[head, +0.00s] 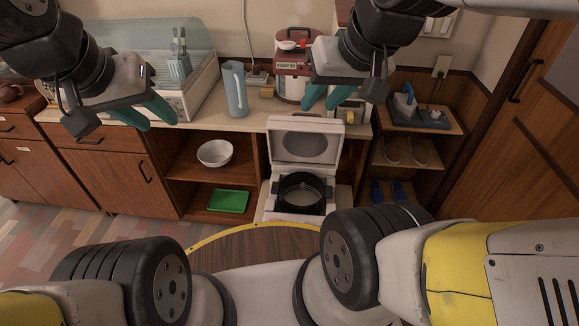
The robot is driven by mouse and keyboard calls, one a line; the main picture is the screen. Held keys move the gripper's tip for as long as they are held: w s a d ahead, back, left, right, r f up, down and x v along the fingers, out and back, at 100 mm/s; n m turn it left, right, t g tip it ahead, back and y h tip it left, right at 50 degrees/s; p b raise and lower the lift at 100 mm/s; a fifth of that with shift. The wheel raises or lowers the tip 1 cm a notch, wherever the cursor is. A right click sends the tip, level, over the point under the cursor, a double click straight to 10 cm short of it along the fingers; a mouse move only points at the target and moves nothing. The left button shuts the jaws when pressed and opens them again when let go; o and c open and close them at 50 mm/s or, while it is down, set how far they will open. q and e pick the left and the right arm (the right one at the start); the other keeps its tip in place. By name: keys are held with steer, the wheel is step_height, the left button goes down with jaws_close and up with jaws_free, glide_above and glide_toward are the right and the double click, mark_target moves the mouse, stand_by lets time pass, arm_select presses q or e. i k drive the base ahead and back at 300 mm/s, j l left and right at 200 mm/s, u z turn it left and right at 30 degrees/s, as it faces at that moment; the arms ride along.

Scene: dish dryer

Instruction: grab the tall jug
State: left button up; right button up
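The tall jug (235,90) is light blue and stands upright on the wooden counter, in the upper middle of the head view. My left gripper (149,112) is to the left of the jug, near the dish dryer; its two teal fingers are apart and nothing shows between them. My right gripper (323,97) is to the right of the jug, in front of the red-and-white appliance; its teal fingers are apart and look empty. Neither gripper touches the jug.
The white dish dryer (200,98) stands left of the jug. A red-and-white appliance (291,88) stands to its right. Below are an open rice cooker (303,150), a white bowl (215,153) and a green tray (228,201). The counter in front of the jug looks clear.

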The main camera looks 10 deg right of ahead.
mark_target(233, 71)
steer(key=i+j+z, duration=0.15)
steer(key=j+z, duration=0.3)
steer(key=i+j+z, duration=0.1)
steer(key=j+z, duration=0.15)
steer(key=z, duration=0.25)
steer(key=j+z, duration=0.45)
